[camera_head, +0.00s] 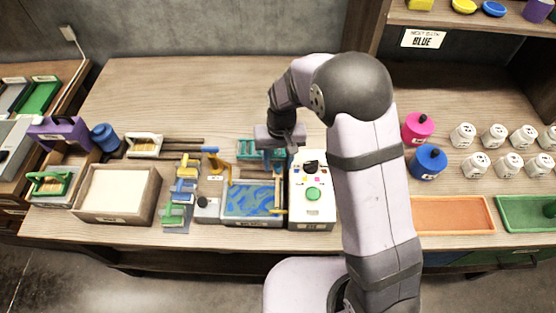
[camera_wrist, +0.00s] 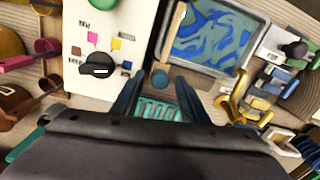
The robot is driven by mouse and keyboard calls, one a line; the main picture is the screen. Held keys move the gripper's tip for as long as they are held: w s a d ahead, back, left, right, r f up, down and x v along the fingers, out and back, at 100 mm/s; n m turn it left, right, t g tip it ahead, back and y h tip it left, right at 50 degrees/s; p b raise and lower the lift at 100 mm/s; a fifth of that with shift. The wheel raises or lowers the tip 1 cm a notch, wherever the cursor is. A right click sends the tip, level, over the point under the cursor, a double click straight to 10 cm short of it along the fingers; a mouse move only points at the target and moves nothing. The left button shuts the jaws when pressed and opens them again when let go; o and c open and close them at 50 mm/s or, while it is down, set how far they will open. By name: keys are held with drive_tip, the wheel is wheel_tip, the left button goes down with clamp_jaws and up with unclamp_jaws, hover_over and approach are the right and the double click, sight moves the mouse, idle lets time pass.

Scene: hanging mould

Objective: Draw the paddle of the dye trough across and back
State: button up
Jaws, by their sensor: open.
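The dye trough (camera_head: 252,222) is a grey tray holding swirled blue and green dye, left of the white control box in the head view. In the wrist view its rim (camera_wrist: 205,66) shows at top centre. A wooden bar, which looks like the paddle (camera_head: 277,196), lies along the trough's right side. My gripper (camera_head: 277,157) is open and empty, above the trough's back edge. In the wrist view its fingers (camera_wrist: 158,82) stand either side of the knob, apparently above it.
A white control box (camera_head: 312,205) with a green button stands right of the trough. A teal rack (camera_wrist: 158,108) lies below my fingers. A yellow hooked piece (camera_head: 217,163) rises at the trough's back left. A sand-coloured tray (camera_head: 117,219) stands farther left.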

clamp_jaws()
drive_tip(key=a, duration=0.9)
drive_tip(key=shift+a, duration=0.25)
drive_tip(key=shift+r, duration=0.1)
unclamp_jaws()
drive_tip(key=shift+a, duration=0.1)
wheel_tip(320, 180, up, 7)
drive_tip(key=b, duration=0.2)
drive_tip(key=shift+d, duration=0.2)
drive_tip(key=shift+r, duration=0.1)
